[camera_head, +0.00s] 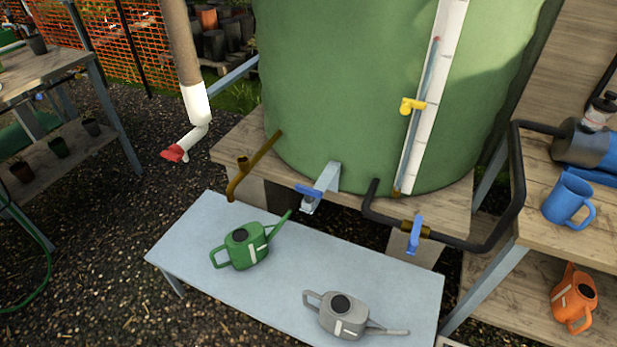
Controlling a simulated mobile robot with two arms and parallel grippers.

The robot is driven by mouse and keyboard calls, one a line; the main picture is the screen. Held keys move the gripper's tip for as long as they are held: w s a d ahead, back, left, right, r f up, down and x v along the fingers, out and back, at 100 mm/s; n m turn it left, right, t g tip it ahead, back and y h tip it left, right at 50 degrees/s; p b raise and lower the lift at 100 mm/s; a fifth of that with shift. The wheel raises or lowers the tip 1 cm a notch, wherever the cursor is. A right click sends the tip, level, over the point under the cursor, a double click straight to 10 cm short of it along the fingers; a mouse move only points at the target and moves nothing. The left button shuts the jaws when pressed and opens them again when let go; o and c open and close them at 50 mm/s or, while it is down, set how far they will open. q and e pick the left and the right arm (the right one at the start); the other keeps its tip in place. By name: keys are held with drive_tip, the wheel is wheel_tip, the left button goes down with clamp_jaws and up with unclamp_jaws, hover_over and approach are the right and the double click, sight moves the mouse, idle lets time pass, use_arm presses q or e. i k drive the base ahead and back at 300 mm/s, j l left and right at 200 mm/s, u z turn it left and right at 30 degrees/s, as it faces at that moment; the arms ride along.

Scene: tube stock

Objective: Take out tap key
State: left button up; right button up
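No loose tap key can be made out in the head view. A brass tap (240,180) at the left foot of the green tank (350,90) has a short upright stem and no visible lever. A grey tap with a blue lever (309,191) sticks out from the tank's front. A blue valve handle (415,235) hangs on the black pipe (490,240) to the right. Neither of my grippers is in view.
A green watering can (245,247) and a grey one (340,314) stand on the low grey bench (190,235). A blue jug (567,200) is on the right wooden table; an orange can (573,298) is below. A white downpipe (196,104) with a red end hangs at left.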

sight(310, 193)
drive_tip(key=i+j+z, duration=0.3)
drive_tip(key=j, duration=0.35)
drive_tip(key=i+j+z, duration=0.15)
drive_tip(key=j, duration=0.2)
drive_tip(key=i, duration=0.05)
